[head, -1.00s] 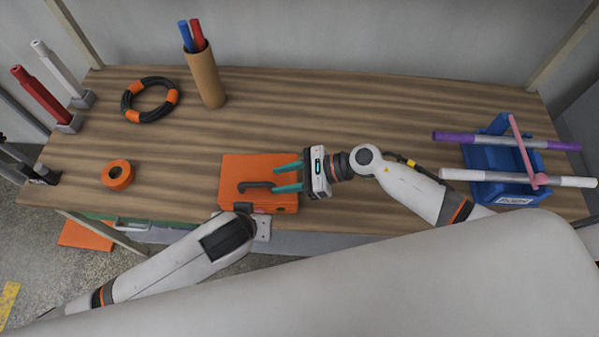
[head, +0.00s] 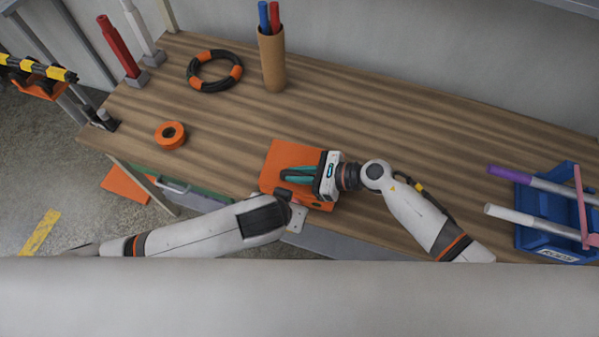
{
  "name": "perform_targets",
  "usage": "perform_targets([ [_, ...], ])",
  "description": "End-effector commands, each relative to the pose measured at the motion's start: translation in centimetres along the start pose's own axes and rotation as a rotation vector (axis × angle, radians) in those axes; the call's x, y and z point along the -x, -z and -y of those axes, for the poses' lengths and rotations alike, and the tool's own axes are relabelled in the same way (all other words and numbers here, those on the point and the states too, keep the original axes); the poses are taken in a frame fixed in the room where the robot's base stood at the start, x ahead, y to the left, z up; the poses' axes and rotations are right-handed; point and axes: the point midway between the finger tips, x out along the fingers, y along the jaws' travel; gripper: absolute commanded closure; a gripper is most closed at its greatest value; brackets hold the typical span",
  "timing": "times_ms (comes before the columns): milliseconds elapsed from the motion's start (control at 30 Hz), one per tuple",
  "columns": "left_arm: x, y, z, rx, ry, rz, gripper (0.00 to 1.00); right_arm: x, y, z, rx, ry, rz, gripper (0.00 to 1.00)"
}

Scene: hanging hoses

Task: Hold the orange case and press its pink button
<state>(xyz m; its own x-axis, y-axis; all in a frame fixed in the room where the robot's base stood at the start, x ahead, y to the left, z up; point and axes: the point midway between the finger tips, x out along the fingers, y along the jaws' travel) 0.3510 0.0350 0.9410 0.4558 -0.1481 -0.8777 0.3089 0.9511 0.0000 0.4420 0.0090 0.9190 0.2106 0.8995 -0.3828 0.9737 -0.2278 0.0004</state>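The orange case (head: 282,157) lies flat near the front edge of the wooden table in the head view. A dark handle shows partly on its top, beside my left forearm. My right gripper (head: 285,175) is over the case's top, coming from the right. Its two teal fingers are close together and look shut, with nothing visible between them. My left gripper (head: 297,217) is at the case's front side; only a pale part of it shows past my forearm. Its fingers are hidden, so its grip cannot be told.
An orange tape roll (head: 171,135), a black-and-orange hose coil (head: 214,71) and a brown tube with blue and red sticks (head: 272,62) stand at the left and back. A blue bin (head: 556,232) with rods is at the right.

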Motion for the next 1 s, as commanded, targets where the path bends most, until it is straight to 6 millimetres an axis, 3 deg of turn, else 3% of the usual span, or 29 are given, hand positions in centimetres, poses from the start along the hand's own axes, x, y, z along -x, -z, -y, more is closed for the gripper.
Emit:
perform_targets([
  [100,0.0,0.0,0.0,0.0,0.0,0.0,0.64,0.02,0.0,0.0,0.0,0.0,0.0,1.0],
  [167,0.0,0.0,0.0,0.0,0.0,0.0,0.64,0.02,0.0,0.0,0.0,0.0,0.0,1.0],
  [200,0.0,0.0,0.0,0.0,0.0,0.0,0.64,0.02,-0.01,0.0,0.0,0.0,0.0,0.91],
  [267,0.0,0.0,0.0,0.0,0.0,0.0,0.64,0.03,-0.01,0.0,0.0,0.0,0.0,1.0],
  [1000,-0.47,0.25,0.0,0.0,0.0,0.0,0.64,-0.1,-0.37,0.01,-0.002,0.0,0.001,1.0],
])
